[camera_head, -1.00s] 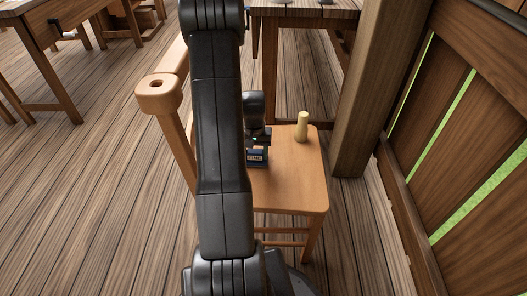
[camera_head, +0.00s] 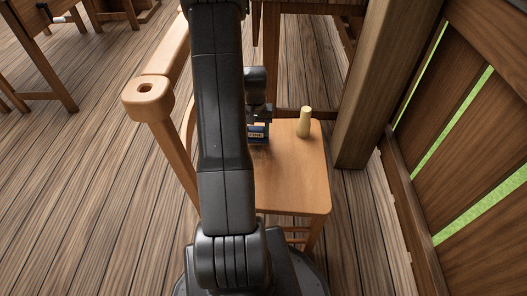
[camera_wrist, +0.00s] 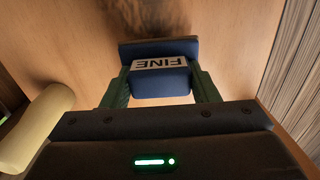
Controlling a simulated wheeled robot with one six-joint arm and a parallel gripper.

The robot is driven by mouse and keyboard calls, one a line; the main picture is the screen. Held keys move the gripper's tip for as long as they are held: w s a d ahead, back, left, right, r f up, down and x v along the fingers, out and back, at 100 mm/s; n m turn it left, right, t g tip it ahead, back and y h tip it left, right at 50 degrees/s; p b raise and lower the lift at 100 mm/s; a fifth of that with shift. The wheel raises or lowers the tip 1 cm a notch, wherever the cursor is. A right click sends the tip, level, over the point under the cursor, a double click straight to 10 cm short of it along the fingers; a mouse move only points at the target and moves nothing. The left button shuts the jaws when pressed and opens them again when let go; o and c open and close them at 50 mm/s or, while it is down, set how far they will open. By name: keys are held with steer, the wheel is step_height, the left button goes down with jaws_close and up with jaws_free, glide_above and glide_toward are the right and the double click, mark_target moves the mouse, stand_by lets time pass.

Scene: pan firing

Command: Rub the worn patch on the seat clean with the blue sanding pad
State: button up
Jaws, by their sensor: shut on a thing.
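My gripper (camera_wrist: 160,88) is shut on the blue sanding pad (camera_wrist: 160,88), which has a white label reading FINE. The pad also shows in the head view (camera_head: 257,133), low over the back part of the wooden chair seat (camera_head: 290,180). I cannot tell whether its underside touches the seat. A dark worn patch (camera_wrist: 160,18) shows on the seat in the wrist view, just beyond the pad's edge. The pad hides part of the seat, and my arm covers the seat's left side in the head view.
A pale tapered peg (camera_head: 304,122) stands on the seat to the right of the pad; it is at the left in the wrist view (camera_wrist: 36,125). A wooden post (camera_head: 372,90) rises behind the seat at the right. The chair's backrest post (camera_head: 150,98) stands at the left.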

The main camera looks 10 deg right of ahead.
steer(key=shift+s+r, duration=0.15)
steer(key=shift+r, duration=0.8)
steer(key=shift+r+p, duration=1.95)
steer(key=shift+r, duration=0.4)
